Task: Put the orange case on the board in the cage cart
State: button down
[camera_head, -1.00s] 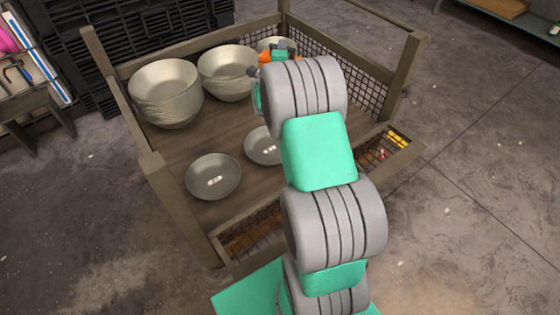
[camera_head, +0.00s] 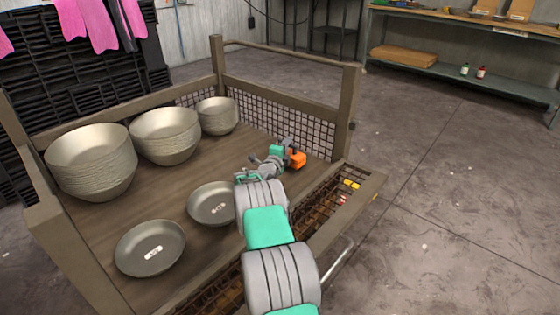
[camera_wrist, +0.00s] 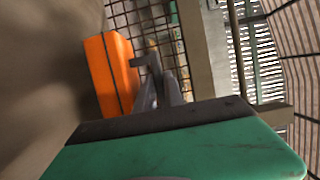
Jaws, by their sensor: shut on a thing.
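The orange case (camera_head: 298,159) is in my gripper (camera_head: 287,151), at the right part of the cage cart (camera_head: 348,110) near its mesh wall. My gripper is shut on the case; the fingertips are small in the head view. In the wrist view the case (camera_wrist: 112,75) is tilted, with a dark finger against its right side. The brown wooden board (camera_head: 205,170) is the cart's floor. The case is over or on the board; I cannot tell whether it touches it.
Stacks of pale bowls (camera_head: 92,160) line the board's back left. Two single grey bowls (camera_head: 150,248) sit toward the front, one beside my arm. Bare board lies between the stacks and the case. The mesh wall (camera_head: 290,130) is close behind the case.

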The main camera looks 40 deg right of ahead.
notch_tip(320, 180, down, 3)
jog(key=shift+r+b, duration=0.1)
jog(key=shift+b, duration=0.35)
jog(key=shift+r, duration=0.15)
jog(key=c, duration=1.9)
grip_release()
jog(key=shift+f, duration=0.3)
jog(key=o, duration=0.4)
jog(key=shift+o, duration=0.2)
